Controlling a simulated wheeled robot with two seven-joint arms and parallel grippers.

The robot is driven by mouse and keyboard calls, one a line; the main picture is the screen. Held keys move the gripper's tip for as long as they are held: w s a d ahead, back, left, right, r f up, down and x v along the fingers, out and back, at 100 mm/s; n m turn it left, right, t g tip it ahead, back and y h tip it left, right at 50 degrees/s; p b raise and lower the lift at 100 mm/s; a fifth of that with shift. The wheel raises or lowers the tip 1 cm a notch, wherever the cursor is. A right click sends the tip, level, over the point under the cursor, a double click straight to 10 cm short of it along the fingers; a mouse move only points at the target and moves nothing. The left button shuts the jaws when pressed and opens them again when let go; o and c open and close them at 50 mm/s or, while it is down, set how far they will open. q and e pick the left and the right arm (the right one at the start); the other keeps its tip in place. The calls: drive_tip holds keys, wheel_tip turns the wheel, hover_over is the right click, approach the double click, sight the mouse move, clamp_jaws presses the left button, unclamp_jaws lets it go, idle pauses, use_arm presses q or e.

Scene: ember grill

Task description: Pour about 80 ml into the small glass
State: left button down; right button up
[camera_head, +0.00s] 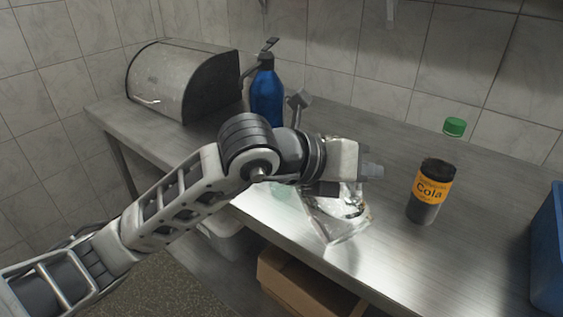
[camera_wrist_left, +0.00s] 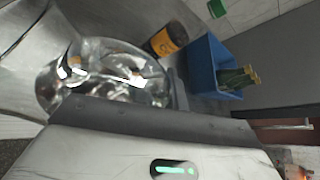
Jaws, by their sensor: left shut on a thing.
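My left gripper (camera_head: 372,171) is shut on a clear, shiny vessel, most likely a glass jug or pitcher. The vessel (camera_head: 345,222) shows below the gripper in the head view, over the steel counter, and looks tilted. In the left wrist view the clear vessel (camera_wrist_left: 110,72) lies across the upper left, beyond the gripper's edge. Whether it holds liquid, I cannot tell. A pale greenish clear patch (camera_head: 283,192) shows just under my arm; it may be the small glass, but my arm hides most of it. My right gripper is not in view.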

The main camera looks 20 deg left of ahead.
use_arm(q)
drive_tip(key=shift+r, duration=0.3)
drive_tip(key=shift+w+a+r+h+p, duration=0.2)
drive_tip(key=shift+r+h+p, duration=0.1)
drive_tip(key=shift+r+p, duration=0.15)
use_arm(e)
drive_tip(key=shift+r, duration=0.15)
use_arm(q)
drive_tip(key=shift+r+n, duration=0.15)
drive_tip(key=shift+n, duration=0.15)
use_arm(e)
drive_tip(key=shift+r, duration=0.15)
use_arm(q)
drive_tip(key=shift+w+a+r+n+g+h+p, duration=0.15)
drive_tip(key=shift+a+r+n+g+h+p, duration=0.15)
drive_tip(key=shift+r+p, duration=0.2)
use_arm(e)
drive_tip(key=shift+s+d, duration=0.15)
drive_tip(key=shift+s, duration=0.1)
use_arm(q)
drive_tip(key=shift+w+a+r, duration=0.15)
drive_tip(key=shift+r, duration=0.25)
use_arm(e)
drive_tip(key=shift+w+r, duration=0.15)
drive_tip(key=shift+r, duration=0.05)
use_arm(q)
drive_tip(key=shift+w+a+r+n+h+p, duration=0.15)
drive_tip(key=shift+a+r+n+h+p, duration=0.15)
drive_tip(key=shift+r+n+p, duration=0.15)
idle(1.4)
